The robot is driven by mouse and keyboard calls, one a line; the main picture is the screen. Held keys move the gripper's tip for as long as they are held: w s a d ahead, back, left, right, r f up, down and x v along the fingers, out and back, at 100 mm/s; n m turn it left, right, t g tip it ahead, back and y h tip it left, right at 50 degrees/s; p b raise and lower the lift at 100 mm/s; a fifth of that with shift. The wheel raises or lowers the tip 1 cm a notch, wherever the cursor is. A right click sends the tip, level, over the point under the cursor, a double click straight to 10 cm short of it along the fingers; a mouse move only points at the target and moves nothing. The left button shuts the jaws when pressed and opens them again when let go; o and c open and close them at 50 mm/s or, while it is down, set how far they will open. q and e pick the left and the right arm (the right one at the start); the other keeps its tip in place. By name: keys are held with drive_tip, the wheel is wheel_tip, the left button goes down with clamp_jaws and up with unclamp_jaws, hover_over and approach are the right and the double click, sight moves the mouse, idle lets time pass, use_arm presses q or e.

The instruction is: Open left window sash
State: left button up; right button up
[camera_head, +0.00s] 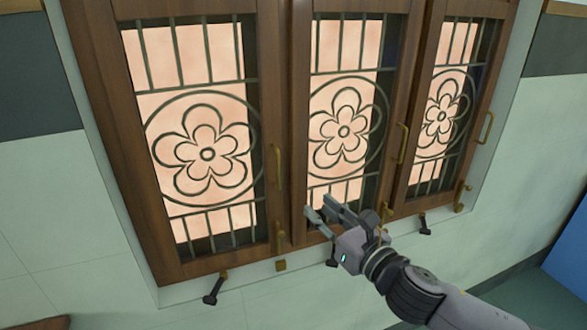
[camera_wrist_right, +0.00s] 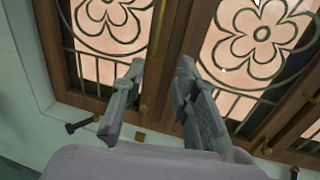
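The left window sash (camera_head: 268,45) has a brown wooden frame and a dark flower grille over pale panes. It looks closed in the head view. Its brass handle (camera_head: 279,168) is on its right stile, and the handle also shows in the right wrist view (camera_wrist_right: 157,25). My right gripper (camera_head: 317,205) is in front of the lower left part of the middle sash (camera_head: 300,100), to the right of the left handle. In the right wrist view its two fingers (camera_wrist_right: 155,85) are apart with nothing between them. My left gripper is in neither view.
The right sash (camera_head: 425,100) has a brass handle (camera_head: 486,128), and the middle sash has another (camera_head: 402,143). Dark stays (camera_head: 213,291) stick out below the frame. A brass catch (camera_head: 281,265) sits under the left sash. A blue surface (camera_head: 570,250) is at the right edge.

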sight(279, 173)
drive_tip(key=shift+n, duration=0.3)
drive_tip(key=p+x, duration=0.2)
drive_tip(key=x, duration=0.6)
drive_tip(key=p+x, duration=0.2)
drive_tip(key=x, duration=0.7)
drive_tip(key=shift+a+r, duration=0.15)
drive_tip(key=shift+r, duration=0.1)
drive_tip(key=shift+c, duration=0.3)
clamp_jaws()
